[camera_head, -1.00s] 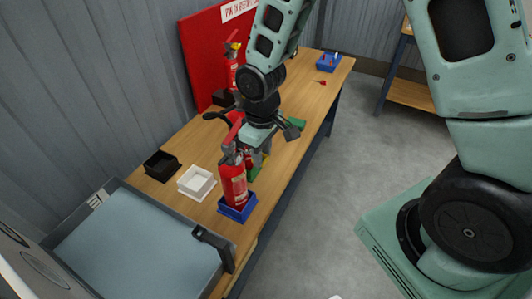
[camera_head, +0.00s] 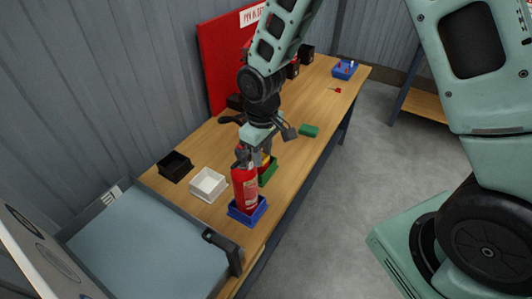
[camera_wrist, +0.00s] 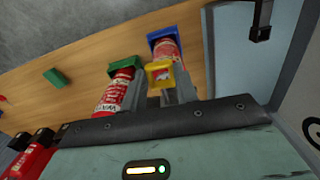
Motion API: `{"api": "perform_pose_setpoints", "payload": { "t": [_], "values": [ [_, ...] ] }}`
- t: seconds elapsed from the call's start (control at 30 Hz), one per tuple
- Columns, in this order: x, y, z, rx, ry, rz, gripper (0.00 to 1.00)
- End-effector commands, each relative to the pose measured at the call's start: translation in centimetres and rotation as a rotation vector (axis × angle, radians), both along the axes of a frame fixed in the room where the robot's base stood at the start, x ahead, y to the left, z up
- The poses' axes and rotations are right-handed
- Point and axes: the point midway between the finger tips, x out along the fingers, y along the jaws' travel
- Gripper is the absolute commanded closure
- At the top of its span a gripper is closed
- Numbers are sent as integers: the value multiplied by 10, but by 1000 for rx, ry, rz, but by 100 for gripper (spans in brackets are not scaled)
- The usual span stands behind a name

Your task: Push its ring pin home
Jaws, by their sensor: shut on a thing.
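A red extinguisher (camera_head: 245,187) stands upright in a blue tray (camera_head: 247,219) near the bench's front end. It also shows in the wrist view (camera_wrist: 167,52). A second red extinguisher (camera_wrist: 117,95) stands in a green tray (camera_wrist: 125,64) beside it; in the head view the arm and front extinguisher mostly hide it. My gripper (camera_head: 263,155) is low over the bench, just behind the front extinguisher's top. In the wrist view its fingers are shut on a small yellow piece (camera_wrist: 160,74), which may be the ring pin. I cannot tell whether it touches the extinguisher.
A white tray (camera_head: 209,184) and a black tray (camera_head: 175,166) stand left of the extinguishers. A green block (camera_head: 309,131), a small red item (camera_head: 337,91) and a blue box (camera_head: 345,70) lie farther back. A red board (camera_head: 222,65) stands against the wall.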

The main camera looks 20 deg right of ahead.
Motion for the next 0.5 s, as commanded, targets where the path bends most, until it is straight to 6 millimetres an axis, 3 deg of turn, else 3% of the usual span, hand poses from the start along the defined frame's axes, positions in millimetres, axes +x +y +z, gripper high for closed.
{"api": "perform_pose_setpoints", "payload": {
  "t": [0.5],
  "values": [
    [16,10,0,0,0,0,100]
  ]
}}
